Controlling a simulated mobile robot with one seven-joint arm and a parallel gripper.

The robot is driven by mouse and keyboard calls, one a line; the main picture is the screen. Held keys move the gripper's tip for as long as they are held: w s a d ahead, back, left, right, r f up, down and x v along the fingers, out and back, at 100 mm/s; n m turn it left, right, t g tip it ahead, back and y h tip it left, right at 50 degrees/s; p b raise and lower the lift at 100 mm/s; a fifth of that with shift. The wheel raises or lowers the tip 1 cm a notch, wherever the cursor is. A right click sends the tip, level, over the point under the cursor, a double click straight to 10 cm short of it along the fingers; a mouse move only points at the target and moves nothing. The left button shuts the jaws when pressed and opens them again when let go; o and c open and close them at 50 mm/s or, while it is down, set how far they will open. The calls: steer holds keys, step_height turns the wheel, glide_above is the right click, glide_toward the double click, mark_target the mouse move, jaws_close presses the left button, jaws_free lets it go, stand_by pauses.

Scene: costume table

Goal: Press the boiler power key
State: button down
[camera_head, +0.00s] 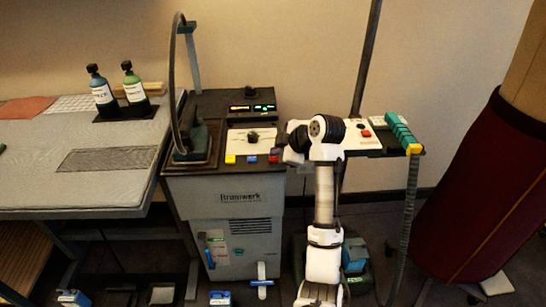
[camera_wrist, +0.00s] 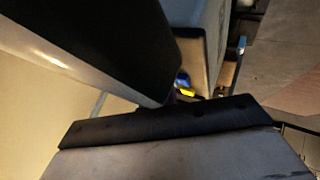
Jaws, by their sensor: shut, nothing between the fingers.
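The grey boiler cabinet (camera_head: 238,205) stands left of centre in the head view. A yellow key (camera_head: 230,159), a blue key (camera_head: 252,158) and a red key (camera_head: 274,155) sit in a row along its front top edge. Their markings are too small to read, so I cannot tell which is the power key. My gripper (camera_head: 287,156) is shut and empty, just right of the red key; whether it touches the key is unclear. In the wrist view the blue key (camera_wrist: 182,80) and yellow key (camera_wrist: 188,93) show beyond my dark fingers; the red key is hidden there.
A side panel (camera_head: 362,138) with a red button and a teal-and-yellow handle (camera_head: 402,133) stands right. An ironing table (camera_head: 80,180) with two bottles is left.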

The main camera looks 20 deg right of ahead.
mark_target(277, 159)
steer(key=shift+f, duration=0.3)
steer(key=shift+r, duration=0.1)
steer(key=shift+r+p, duration=0.45)
steer(key=shift+r, duration=0.45)
step_height(277, 159, up, 6)
steer(key=p, duration=0.3)
steer(key=shift+p, duration=0.4)
stand_by(2.0)
